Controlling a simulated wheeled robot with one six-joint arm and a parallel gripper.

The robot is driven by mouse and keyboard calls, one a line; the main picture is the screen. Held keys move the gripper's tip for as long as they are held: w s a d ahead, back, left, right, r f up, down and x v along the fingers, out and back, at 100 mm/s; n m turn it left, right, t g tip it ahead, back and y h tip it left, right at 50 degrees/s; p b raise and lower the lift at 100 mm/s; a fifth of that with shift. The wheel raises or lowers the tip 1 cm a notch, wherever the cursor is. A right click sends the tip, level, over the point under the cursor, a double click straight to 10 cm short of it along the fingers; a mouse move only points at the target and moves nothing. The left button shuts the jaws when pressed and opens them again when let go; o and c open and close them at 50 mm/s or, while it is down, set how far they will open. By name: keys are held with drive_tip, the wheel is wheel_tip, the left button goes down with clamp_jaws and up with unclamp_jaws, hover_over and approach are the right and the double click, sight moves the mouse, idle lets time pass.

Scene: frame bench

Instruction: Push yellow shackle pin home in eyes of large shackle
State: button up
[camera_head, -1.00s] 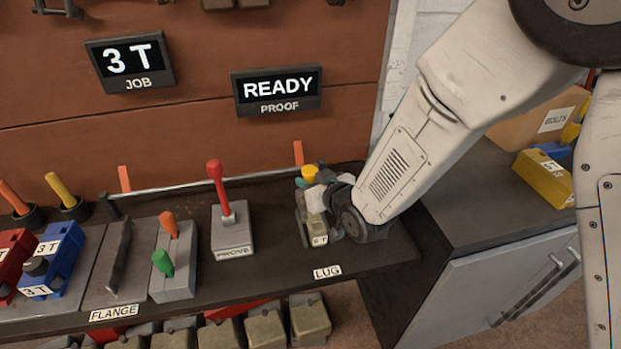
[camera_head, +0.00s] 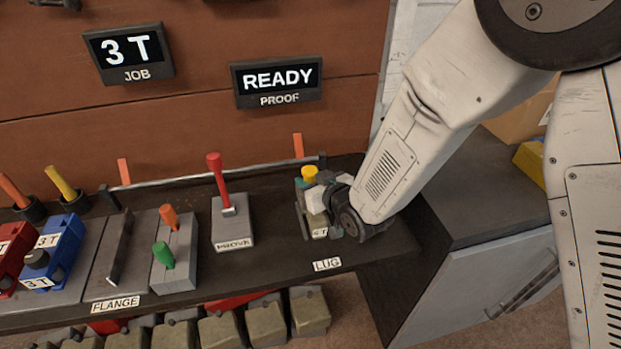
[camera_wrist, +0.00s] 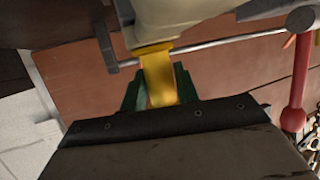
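The large shackle (camera_head: 319,231), with a pale tag reading 6 T, stands at the LUG place on the right of the bench. The yellow shackle pin (camera_head: 309,172) shows as a yellow head at its top; in the wrist view the yellow pin (camera_wrist: 159,80) runs between my green fingers. My gripper (camera_wrist: 160,90) has a finger on each side of the pin and looks shut on it. In the head view my wrist comes from the right and hides part of the shackle. How deep the pin sits in the eyes cannot be seen.
A red lever on the PROVE block (camera_head: 232,222) stands left of the shackle. Further left are a grey block with orange and green pegs (camera_head: 175,255) and blue 3 T shackle block (camera_head: 52,252). Displays read 3 T and READY. A grey cabinet (camera_head: 490,270) stands at the right.

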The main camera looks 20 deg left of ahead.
drive_tip(key=o, duration=0.3)
drive_tip(key=shift+v, duration=3.9)
